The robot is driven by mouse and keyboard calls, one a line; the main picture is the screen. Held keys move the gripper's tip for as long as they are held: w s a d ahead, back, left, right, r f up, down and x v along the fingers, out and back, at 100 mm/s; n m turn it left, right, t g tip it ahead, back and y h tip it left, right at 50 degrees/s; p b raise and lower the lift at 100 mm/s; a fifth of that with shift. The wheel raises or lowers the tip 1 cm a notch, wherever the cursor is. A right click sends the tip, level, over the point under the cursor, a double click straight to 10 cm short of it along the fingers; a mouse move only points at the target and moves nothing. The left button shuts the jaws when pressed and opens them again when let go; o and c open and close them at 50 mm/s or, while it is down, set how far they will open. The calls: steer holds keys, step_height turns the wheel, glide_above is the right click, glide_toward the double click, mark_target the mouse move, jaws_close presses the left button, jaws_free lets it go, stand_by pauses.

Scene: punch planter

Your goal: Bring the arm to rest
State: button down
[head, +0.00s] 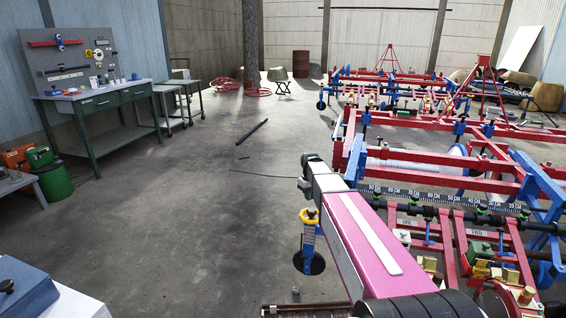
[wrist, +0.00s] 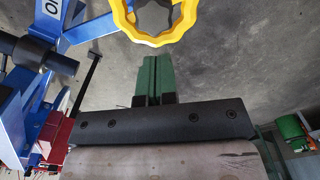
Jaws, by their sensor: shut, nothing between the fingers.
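My gripper (wrist: 150,70) shows in the wrist view as two dark green fingers pressed together, with nothing between them. Just past the fingertips is a yellow scalloped hand knob (wrist: 136,32) with a dark centre; I see a gap of floor between it and the fingers. In the head view my pink arm reaches forward over the front right, and the gripper itself cannot be made out there. The yellow knob (head: 308,216) sits on a blue post left of the arm in that view.
The red and blue planter frame (head: 440,165) fills the right side, close to my arm. A green workbench (head: 110,98) with a pegboard stands at the left. A green drum (head: 54,182) is nearby. A black bar (head: 252,131) lies on otherwise open concrete in the middle.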

steer(key=s+d+f+m, duration=0.2)
steer(key=s, duration=1.1)
steer(key=s+d+f+m, duration=0.1)
steer(key=s+f+m, duration=0.2)
steer(key=s, duration=1.1)
steer(key=shift+d, duration=0.35)
steer(key=shift+s+f, duration=0.1)
steer(key=shift+s, duration=0.1)
stand_by(0.4)
